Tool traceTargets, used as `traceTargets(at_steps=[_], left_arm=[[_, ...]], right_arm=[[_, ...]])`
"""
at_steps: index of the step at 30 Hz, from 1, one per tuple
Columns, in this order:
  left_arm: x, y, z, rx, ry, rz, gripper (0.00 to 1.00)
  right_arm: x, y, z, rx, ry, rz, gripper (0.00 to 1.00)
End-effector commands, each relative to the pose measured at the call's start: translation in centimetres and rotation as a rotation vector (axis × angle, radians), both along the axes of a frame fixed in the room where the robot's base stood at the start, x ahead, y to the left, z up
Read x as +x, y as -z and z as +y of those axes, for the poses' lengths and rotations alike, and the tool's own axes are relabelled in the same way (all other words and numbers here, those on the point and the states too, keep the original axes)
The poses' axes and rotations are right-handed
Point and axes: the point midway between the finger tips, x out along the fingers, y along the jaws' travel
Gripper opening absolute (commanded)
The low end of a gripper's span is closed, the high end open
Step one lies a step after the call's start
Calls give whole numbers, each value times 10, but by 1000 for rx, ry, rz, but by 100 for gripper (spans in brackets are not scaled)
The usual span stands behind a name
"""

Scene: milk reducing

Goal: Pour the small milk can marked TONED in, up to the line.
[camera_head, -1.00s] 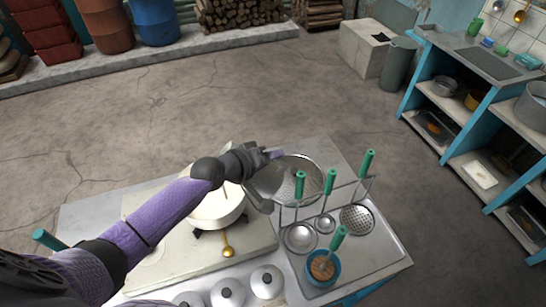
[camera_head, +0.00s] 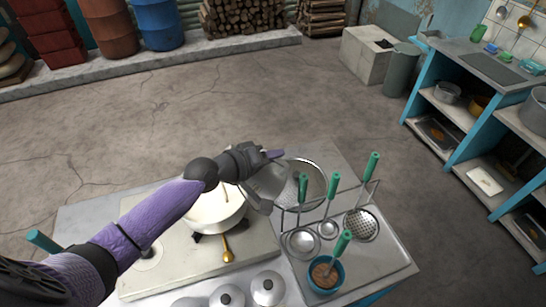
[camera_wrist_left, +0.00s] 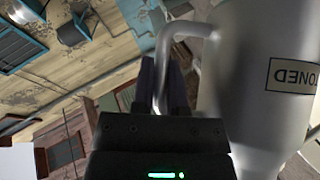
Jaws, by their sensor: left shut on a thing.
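The small milk can (camera_head: 268,182) is grey metal and is held tilted at the right side of the wide pot, above its rim. In the left wrist view the can (camera_wrist_left: 262,90) fills the right side, with its TONED label (camera_wrist_left: 292,76) upside down. My left gripper (camera_head: 268,157) is shut on the can's handle (camera_wrist_left: 170,45). The pot (camera_head: 218,214) holds white milk, and a thin brown stick (camera_head: 226,196) stands in it. The can's mouth is partly hidden, and I cannot make out a pouring stream or the line.
A wire rack with green-handled ladles and strainers (camera_head: 361,224) stands further right. A blue cup (camera_head: 326,272) and several lidded cans (camera_head: 268,288) are at the front.

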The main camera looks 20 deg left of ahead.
Motion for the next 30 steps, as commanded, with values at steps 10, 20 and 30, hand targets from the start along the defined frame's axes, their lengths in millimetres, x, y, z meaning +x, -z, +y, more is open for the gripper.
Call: traceTargets(at_steps=[10,20,30], left_arm=[[0,-1,2,-31,0,-9,0],[0,-3,3,-61,0,-14,0],[-1,-4,5,-91,0,-18,0]], right_arm=[[0,9,0,0,0,1,71],[0,16,0,0,0,1,71],[-1,24,0,-1,-1,2,71]])
